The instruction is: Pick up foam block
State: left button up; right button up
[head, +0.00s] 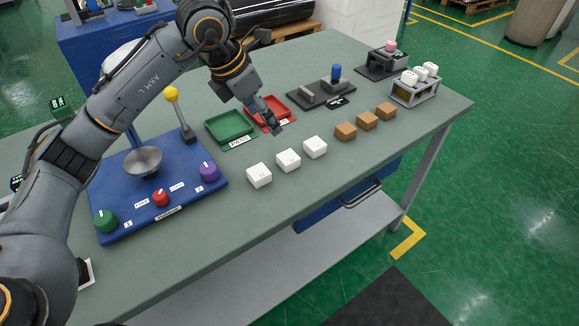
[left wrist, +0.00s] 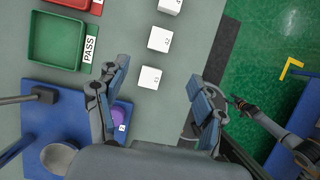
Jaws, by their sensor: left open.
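Three white blocks stand in a row on the grey-green table: the near one (head: 259,176), the middle one (head: 288,160) and the far one (head: 315,147). They look like the foam blocks. The left wrist view shows the near block (left wrist: 150,78), middle block (left wrist: 159,38) and far block (left wrist: 170,5), which is cut by the top edge. My left gripper (head: 273,121) is open and empty above the table. In the left wrist view its fingers (left wrist: 160,100) are spread, with the near block ahead, between their lines. My right gripper (left wrist: 236,101) shows small at the right there; its jaws are unclear.
Green PASS tray (head: 231,126) and red tray (head: 270,112) lie behind the white blocks. Three brown blocks (head: 367,121) stand to their right. A blue panel (head: 120,222) with knobs and a yellow-topped lever is at left. A rack (head: 415,93) holds white pieces.

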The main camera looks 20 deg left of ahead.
pick_arm(q)
jog(key=f, duration=0.2)
send_over(285, 158)
jog(key=s+a, duration=0.2)
jog(key=f, duration=0.7)
jog(key=shift+w+d, duration=0.25)
jog(key=shift+w+d+f, duration=0.1)
jog(key=shift+d+f, duration=0.05)
jog(key=shift+f, duration=0.35)
jog(key=p+x, duration=0.1)
jog(key=x, duration=0.4)
jog(key=c, duration=1)
pick_arm(e)
jog(key=shift+w+r, duration=0.25)
jog(key=shift+w, duration=0.6)
